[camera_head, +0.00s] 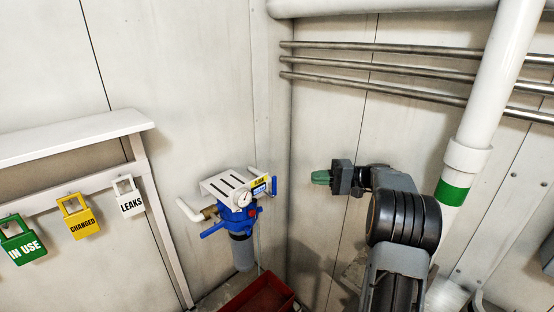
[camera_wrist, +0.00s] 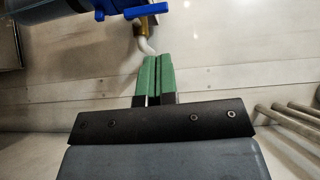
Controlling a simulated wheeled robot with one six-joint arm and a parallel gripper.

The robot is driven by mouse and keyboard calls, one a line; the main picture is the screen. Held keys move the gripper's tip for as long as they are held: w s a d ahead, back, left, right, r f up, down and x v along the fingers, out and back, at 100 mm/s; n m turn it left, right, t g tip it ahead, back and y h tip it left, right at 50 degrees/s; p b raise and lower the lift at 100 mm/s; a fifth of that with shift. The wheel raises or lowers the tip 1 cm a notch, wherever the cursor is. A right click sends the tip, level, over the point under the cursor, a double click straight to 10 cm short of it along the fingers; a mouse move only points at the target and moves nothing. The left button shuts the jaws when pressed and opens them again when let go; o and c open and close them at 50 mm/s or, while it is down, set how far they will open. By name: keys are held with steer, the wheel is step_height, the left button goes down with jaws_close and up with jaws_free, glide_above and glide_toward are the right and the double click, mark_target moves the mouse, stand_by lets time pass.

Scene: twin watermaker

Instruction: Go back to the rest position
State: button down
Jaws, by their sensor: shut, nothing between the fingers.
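My gripper (camera_head: 321,177) has green fingers and shows at the middle right of the head view, at the end of my black and grey arm. It points left, in front of the back wall, to the right of the blue filter unit and apart from it. In the wrist view my gripper (camera_wrist: 158,76) shows its two green fingers side by side, closed together with nothing between them. The blue filter unit (camera_head: 238,218) has a pressure gauge and hangs on the wall under a slotted white bracket. Part of the blue unit (camera_wrist: 68,8) shows at the wrist view's top left.
Green (camera_head: 22,245), yellow (camera_head: 80,221) and white (camera_head: 130,200) lock-shaped tags hang from a rail at the left. A red tray (camera_head: 258,297) is below the filter. Metal pipes (camera_head: 390,68) and a thick white pipe (camera_head: 487,90) are at the right. Bare wall surrounds my gripper.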

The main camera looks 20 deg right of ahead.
steer(key=s+a+f+m+g+h, duration=0.1)
steer(key=s+f+m+h, duration=0.1)
steer(key=s+f+h, duration=0.3)
steer(key=s+a+f+m+g+h, duration=0.1)
steer(key=a+f+m+h, duration=0.15)
steer(key=f, duration=0.45)
steer(key=s+a+r+n+h, duration=0.1)
steer(key=s+a+n+h, duration=0.3)
steer(key=s, duration=0.4)
steer(key=s+a+r+n+t+h, duration=0.1)
steer(key=s+a+r+n+h, duration=0.1)
steer(key=s+a+h, duration=0.3)
steer(key=s+a+n, duration=0.1)
steer(key=s, duration=0.3)
steer(key=shift+s+n+h, duration=0.15)
steer(key=shift+n+h, duration=0.2)
steer(key=shift+d+r, duration=0.1)
steer(key=shift+d, duration=0.05)
